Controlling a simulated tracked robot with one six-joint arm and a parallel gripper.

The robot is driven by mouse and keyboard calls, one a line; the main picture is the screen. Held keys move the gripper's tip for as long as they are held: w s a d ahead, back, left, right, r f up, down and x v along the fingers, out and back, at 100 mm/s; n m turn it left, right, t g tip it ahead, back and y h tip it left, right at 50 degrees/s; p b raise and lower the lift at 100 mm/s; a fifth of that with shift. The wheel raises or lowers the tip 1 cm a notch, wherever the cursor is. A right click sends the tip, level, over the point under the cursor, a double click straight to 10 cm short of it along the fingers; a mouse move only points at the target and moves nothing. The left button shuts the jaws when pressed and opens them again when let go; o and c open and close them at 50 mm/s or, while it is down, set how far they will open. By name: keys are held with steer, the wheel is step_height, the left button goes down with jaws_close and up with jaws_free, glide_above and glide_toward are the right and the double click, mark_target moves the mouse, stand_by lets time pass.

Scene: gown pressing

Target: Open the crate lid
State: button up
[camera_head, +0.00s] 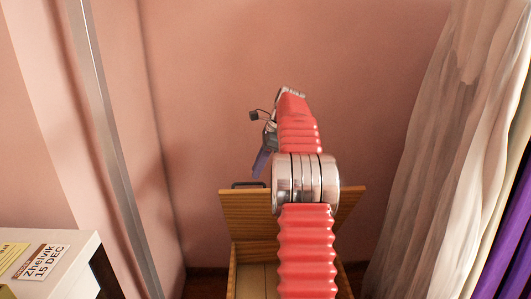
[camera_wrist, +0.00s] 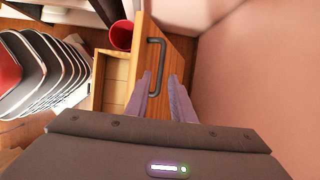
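The wooden crate (camera_head: 246,270) stands low in the middle of the head view, its inside visible. Its lid (camera_head: 238,212) stands raised at the back, with a dark handle (camera_head: 248,184) on its top edge. In the wrist view the crate (camera_wrist: 115,72) shows open on the left, and the lid (camera_wrist: 180,52) with its handle (camera_wrist: 162,55) lies in front of my fingers. My gripper (camera_wrist: 160,76) is open, its purple-grey fingers apart with nothing clearly held. The handle's near end shows beside the left finger; contact cannot be told. In the head view my gripper (camera_head: 261,160) is above the lid, partly hidden.
A pink wall (camera_head: 370,90) is close behind the lid. Draped cloths (camera_head: 440,140) hang at the right. A white table with labels (camera_head: 40,265) and a metal pole (camera_head: 105,130) are at the left. The wrist view shows a red bucket (camera_wrist: 121,35) and stacked curved dark-rimmed items (camera_wrist: 35,75).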

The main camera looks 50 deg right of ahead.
steer(key=v, duration=0.7)
steer(key=shift+f, duration=0.15)
stand_by(0.5)
